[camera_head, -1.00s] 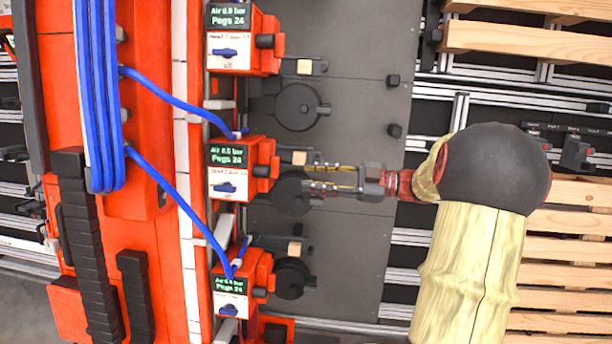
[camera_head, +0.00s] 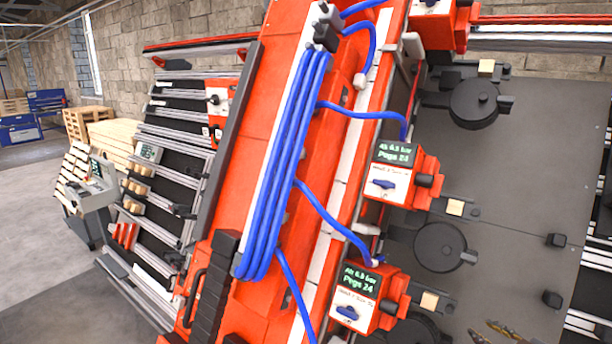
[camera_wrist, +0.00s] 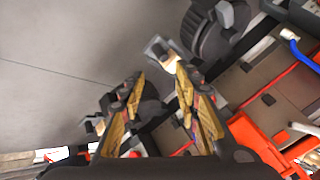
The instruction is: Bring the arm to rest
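My gripper (camera_wrist: 159,76) shows in the wrist view with its two yellowish, dark-jointed fingers apart and nothing held between them. In the head view only the tips of my gripper (camera_head: 495,331) show at the bottom edge, over the grey plate (camera_head: 530,190). The tips are to the right of the lowest visible red head unit (camera_head: 362,298). The rest of my arm is outside the head view.
Red head units with green displays, such as the middle one (camera_head: 405,172), line the red gantry beam (camera_head: 245,140). Blue hoses (camera_head: 285,170) hang along it. Black round discs (camera_head: 440,247) sit on the grey plate. Open floor (camera_head: 40,230) lies at the far left.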

